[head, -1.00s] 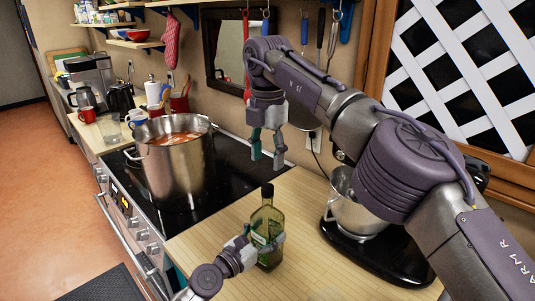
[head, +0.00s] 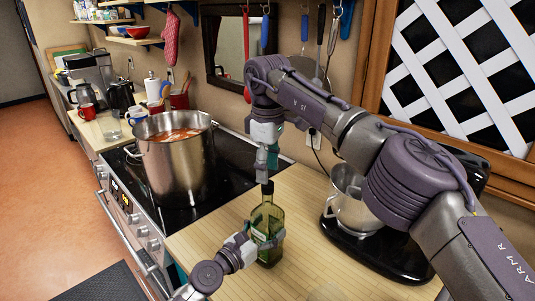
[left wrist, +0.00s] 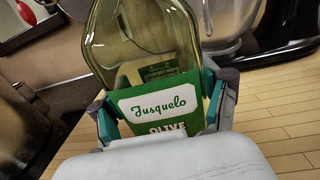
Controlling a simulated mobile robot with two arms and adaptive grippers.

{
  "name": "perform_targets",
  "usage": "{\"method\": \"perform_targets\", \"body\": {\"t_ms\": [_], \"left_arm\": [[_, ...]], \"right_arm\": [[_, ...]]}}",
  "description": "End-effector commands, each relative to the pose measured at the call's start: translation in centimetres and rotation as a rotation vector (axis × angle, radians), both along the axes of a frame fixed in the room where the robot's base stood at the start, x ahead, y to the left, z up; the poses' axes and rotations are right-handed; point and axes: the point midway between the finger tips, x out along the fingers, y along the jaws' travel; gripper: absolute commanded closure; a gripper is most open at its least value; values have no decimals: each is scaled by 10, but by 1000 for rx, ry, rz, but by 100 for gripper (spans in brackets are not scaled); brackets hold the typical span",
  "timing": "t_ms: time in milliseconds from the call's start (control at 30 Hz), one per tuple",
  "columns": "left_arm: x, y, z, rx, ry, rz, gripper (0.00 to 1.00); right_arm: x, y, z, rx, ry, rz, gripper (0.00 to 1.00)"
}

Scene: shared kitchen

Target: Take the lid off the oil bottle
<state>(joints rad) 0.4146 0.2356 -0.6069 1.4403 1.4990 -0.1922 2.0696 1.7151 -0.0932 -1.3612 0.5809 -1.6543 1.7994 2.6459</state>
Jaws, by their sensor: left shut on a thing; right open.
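The oil bottle (head: 268,222) is green glass and stands upright on the wooden counter in the head view. Its dark lid (head: 267,188) is on its neck. My left gripper (head: 252,242) is shut around the bottle's body. In the left wrist view its fingers grip both sides of the bottle (left wrist: 150,50) at the green label (left wrist: 160,108); the bottle's top is out of that view. My right gripper (head: 266,172) points down from above, open, with its fingertips right at the lid. I cannot tell whether they touch it.
A large steel pot (head: 175,160) of red soup stands on the black stove left of the bottle. A stand mixer with a steel bowl (head: 352,205) stands to the right.

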Motion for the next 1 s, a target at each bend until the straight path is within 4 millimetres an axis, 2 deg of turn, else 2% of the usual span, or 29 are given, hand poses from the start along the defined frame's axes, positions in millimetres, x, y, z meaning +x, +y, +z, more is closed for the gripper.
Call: {"method": "perform_targets", "body": {"t_ms": [100, 300, 633, 933, 1000], "left_arm": [[0, 0, -1, 1, 2, 0, 100], [0, 0, -1, 1, 2, 0, 100], [0, 0, -1, 1, 2, 0, 100], [0, 0, -1, 1, 2, 0, 100], [0, 0, -1, 1, 2, 0, 100]], "right_arm": [[0, 0, -19, -1, 1, 3, 47], [0, 0, -36, 0, 0, 1, 47], [0, 0, -39, 0, -1, 2, 49], [0, 0, -38, 1, -1, 2, 99], [0, 0, -38, 1, -1, 2, 100]]}}
